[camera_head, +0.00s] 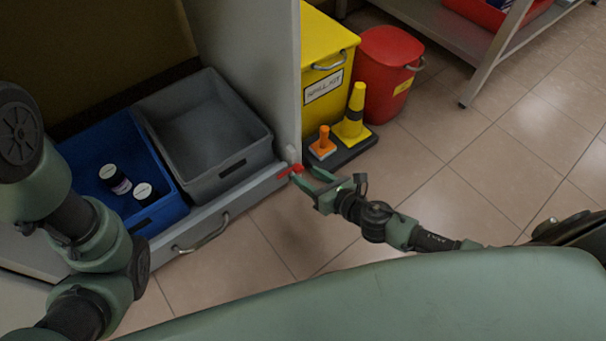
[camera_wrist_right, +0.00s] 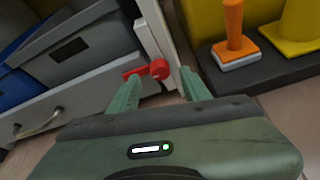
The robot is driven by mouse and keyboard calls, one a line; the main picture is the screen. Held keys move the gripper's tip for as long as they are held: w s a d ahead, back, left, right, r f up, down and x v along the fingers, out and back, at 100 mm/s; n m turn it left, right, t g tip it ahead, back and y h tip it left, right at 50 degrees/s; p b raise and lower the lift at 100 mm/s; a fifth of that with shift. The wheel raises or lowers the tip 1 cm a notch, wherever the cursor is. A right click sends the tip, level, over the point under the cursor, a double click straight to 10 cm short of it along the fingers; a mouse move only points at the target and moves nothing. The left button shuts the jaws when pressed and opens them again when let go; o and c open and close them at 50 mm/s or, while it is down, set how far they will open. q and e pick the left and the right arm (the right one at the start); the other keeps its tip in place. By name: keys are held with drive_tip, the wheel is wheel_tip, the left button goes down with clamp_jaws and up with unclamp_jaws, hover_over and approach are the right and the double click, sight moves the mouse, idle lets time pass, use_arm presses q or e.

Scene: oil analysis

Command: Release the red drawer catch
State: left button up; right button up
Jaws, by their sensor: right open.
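The red drawer catch (camera_head: 290,171) sits at the right end of the drawer front, by the cabinet's side panel. In the right wrist view the catch (camera_wrist_right: 150,70) shows a round knob and a flat lever pointing left. My right gripper (camera_head: 308,178) is open, its fingertips close to the catch. In the right wrist view the catch lies just beyond and between the two fingers (camera_wrist_right: 160,88); I cannot tell whether they touch it. The drawer front (camera_head: 235,196) with its metal handle (camera_head: 202,235) is left of the gripper. My left gripper is out of view.
The drawer holds a blue bin (camera_head: 122,142) with two dark bottles and an empty grey bin (camera_head: 204,132).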

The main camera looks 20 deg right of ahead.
drive_tip(key=shift+b+x, duration=0.3)
drive_tip(key=shift+x, duration=1)
clamp_jaws()
